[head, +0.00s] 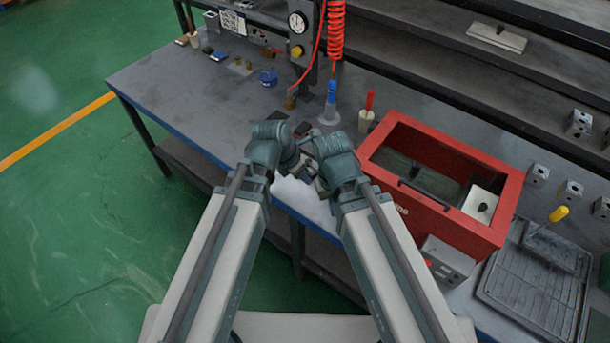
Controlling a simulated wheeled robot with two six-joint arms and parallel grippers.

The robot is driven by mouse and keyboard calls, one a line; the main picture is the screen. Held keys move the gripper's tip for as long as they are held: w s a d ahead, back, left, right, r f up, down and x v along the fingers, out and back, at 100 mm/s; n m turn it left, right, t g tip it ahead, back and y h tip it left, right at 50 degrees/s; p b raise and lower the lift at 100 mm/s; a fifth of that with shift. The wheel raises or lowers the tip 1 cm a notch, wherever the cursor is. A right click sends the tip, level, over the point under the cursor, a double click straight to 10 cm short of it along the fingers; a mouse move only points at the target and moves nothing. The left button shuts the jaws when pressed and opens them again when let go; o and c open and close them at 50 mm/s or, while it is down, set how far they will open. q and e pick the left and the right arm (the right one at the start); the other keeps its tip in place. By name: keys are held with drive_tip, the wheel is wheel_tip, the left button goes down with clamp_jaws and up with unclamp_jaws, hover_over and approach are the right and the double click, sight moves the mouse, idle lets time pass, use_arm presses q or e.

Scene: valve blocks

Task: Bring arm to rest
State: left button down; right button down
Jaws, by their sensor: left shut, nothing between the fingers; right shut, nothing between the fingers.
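My two arms come in from the bottom of the head view and bend at the wrists over the front edge of the workbench (190,80). My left gripper (303,162) is folded inward beside its wrist and is shut and empty. My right gripper (320,186) is a little lower, also folded inward, shut and empty. The two grippers are close together, and their fingertips are small and partly hidden by the wrists. I cannot tell whether they touch.
A red box (384,152) with a windowed top stands right of my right wrist, with a white block (482,204) inside. A wire rack (535,285) and several valve blocks (570,190) lie further right. A red coiled hose (336,30) hangs behind.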

idle(0.3)
use_arm(q)
drive_tip(key=s+a+f+m+g+y, duration=0.1)
drive_tip(key=a+m+y, duration=0.1)
drive_tip(key=a+m, duration=0.75)
drive_tip(key=s+a+f+m+g+y, duration=0.15)
drive_tip(key=a+m, duration=0.35)
drive_tip(key=m, duration=1)
drive_tip(key=s+d+r+m+y, duration=0.1)
drive_tip(key=s+d+m, duration=0.3)
drive_tip(key=d, duration=0.6)
drive_tip(key=shift+s+d, duration=0.35)
drive_tip(key=shift+s, duration=0.75)
